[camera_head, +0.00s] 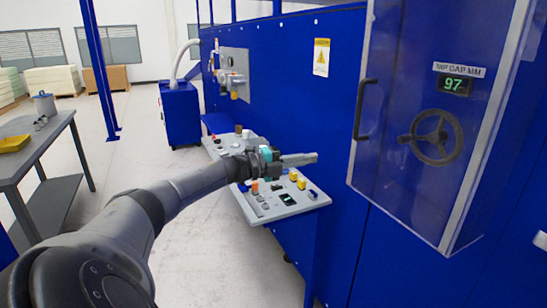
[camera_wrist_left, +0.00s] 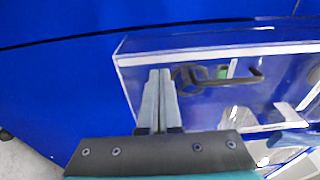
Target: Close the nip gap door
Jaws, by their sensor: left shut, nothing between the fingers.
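The nip gap door (camera_head: 400,170) is a clear panel with pale edges and a black handle (camera_head: 362,110) on its left side. Through it show a black handwheel (camera_head: 436,138) and a green display (camera_head: 453,85) reading 97 under a "NIP GAP MM" label. I cannot tell how far the door stands ajar. My left gripper (camera_head: 316,157) is shut and empty, left of the door's lower left edge, pointing right. In the left wrist view its fingers (camera_wrist_left: 159,73) overlap the clear panel (camera_wrist_left: 137,90) in the picture; contact is unclear. My right gripper is out of view.
A control console (camera_head: 288,205) with coloured buttons lies below my left gripper. The blue machine wall (camera_head: 330,90) carries a yellow warning sign (camera_head: 321,57). A grey table (camera_head: 60,128) with a yellow tray (camera_head: 14,143) stands at left. The floor between is clear.

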